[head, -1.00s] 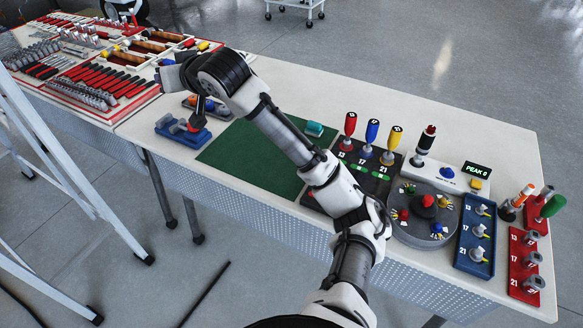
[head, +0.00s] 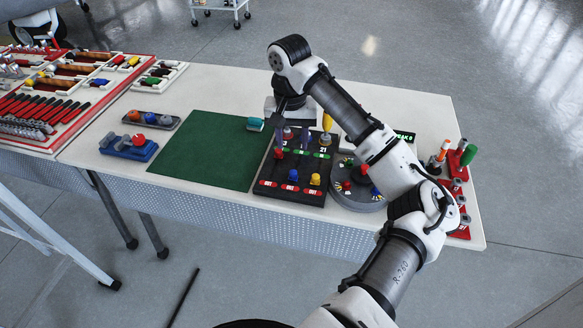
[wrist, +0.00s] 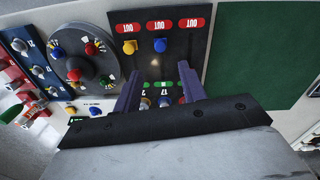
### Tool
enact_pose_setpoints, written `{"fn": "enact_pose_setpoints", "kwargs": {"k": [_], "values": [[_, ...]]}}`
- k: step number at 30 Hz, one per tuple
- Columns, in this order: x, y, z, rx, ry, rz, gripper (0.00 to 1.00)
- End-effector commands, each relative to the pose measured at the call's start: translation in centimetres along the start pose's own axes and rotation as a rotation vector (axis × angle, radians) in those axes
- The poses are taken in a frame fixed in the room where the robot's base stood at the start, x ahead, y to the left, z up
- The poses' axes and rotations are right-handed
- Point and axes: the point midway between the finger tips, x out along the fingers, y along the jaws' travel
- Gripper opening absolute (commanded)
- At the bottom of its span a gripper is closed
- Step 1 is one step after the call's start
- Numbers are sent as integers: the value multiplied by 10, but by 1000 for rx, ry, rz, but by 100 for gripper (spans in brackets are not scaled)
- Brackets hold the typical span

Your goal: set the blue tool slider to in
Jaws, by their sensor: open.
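The black panel (head: 262,190) holds three sliders in columns, with red OUT labels at its near edge and green labels at its far side. The blue slider knob (head: 292,175) is at the OUT end of the middle column; it also shows in the wrist view (wrist: 160,46). The yellow knob (head: 315,179) is at its OUT end too. The red knob (head: 278,153) sits farther up, near the green labels. My gripper (head: 292,143) is open, pointing down over the panel's far part, apart from the blue knob. In the wrist view its fingers (wrist: 160,80) straddle the middle column's line.
A yellow-handled tool (head: 327,122) stands upright close right of my gripper; other tool handles there are mostly hidden. A round grey carousel (head: 357,200) is right of the panel.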

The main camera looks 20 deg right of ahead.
Motion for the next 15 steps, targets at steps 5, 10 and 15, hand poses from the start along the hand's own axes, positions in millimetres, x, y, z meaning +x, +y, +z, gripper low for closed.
{"fn": "enact_pose_setpoints", "kwargs": {"k": [5,10,15], "values": [[39,-1,0,0,-3,-4,42],[70,0,0,0,0,0,42],[92,0,0,-1,2,0,42]]}}
